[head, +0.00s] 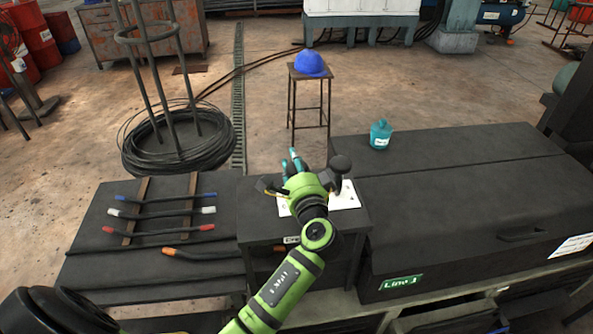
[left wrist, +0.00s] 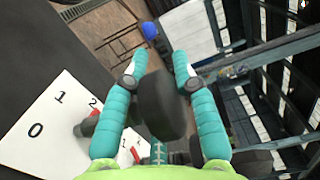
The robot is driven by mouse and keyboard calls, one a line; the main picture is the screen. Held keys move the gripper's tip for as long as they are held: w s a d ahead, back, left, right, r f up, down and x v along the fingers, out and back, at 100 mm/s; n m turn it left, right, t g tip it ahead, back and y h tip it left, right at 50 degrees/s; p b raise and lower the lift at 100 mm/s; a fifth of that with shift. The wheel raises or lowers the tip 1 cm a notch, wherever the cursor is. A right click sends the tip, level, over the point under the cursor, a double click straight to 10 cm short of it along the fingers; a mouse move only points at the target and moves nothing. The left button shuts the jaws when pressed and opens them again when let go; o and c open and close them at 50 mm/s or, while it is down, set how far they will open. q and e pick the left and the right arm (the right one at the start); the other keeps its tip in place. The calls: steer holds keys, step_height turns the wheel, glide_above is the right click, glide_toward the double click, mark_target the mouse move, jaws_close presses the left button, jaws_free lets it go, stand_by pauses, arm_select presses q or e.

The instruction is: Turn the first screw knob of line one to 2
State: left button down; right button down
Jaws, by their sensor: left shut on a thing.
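My left gripper (head: 293,162) reaches over the dark control box with a white dial plate (head: 346,196). In the left wrist view its teal fingers (left wrist: 160,60) are shut on a dark round screw knob (left wrist: 160,104), one finger on each side. The dial plate (left wrist: 30,155) there shows the numbers 0, 1 and 2. A red-tipped pointer (left wrist: 92,116) lies close to the 2; I cannot tell which knob it belongs to. Another black knob (head: 340,164) stands right of the gripper in the head view. My right gripper is not in view.
A rack with coloured-tip rods (head: 160,213) lies left. A stool with a blue helmet (head: 310,63) stands behind.

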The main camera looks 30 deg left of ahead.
arm_select(q)
steer(key=shift+s+a+f+n+g+y+b, duration=0.1)
steer(key=shift+n+g+y+b, duration=0.35)
steer(key=shift+g+y, duration=0.05)
steer(key=shift+s+a+f+n+g+y+b, duration=0.1)
steer(key=shift+n+g+y+b, duration=0.35)
steer(key=shift+g+y, duration=0.05)
steer(key=c, duration=1)
jaws_free()
steer(key=shift+r, duration=0.1)
steer(key=shift+o, duration=0.2)
step_height(320, 180, up, 10)
steer(key=shift+d, duration=0.1)
